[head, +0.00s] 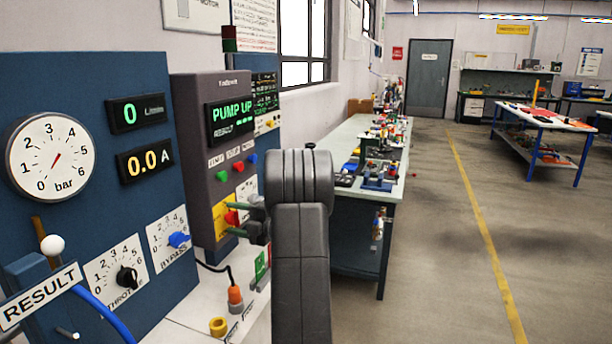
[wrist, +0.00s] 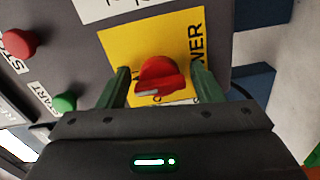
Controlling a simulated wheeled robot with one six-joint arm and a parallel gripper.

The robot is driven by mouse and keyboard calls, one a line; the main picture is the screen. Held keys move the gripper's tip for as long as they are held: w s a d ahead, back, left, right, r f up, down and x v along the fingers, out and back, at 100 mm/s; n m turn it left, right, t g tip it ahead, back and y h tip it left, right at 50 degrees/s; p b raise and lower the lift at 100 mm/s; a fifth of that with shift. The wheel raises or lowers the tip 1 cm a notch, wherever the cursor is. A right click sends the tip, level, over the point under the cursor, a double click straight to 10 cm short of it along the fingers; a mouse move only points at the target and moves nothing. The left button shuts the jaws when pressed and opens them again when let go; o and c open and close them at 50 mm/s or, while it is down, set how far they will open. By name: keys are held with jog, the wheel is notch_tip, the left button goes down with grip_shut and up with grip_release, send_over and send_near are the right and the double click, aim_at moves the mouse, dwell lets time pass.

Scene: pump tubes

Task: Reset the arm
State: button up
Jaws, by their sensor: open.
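My gripper (head: 236,216) is open in front of the grey control box (head: 186,150). In the wrist view, its two green fingers (wrist: 162,86) stand on either side of a red rotary knob (wrist: 160,78). I cannot tell whether either finger touches it. The knob sits on a yellow plate (wrist: 190,40) with partly hidden lettering ending in "WER". In the head view the red knob (head: 231,217) shows partly, next to the fingers. My dark arm stands upright in the middle of the head view.
The box display (head: 232,118) reads "PUMP UP". Red and green buttons (wrist: 65,102) sit left of the knob in the wrist view. A blue panel (head: 85,100) carries a pressure gauge (head: 50,158), with its throttle and bypass knobs below. A cluttered workbench (head: 362,205) stands behind my arm. The floor right is open.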

jog(key=shift+n, duration=0.6)
jog(key=shift+d, duration=0.1)
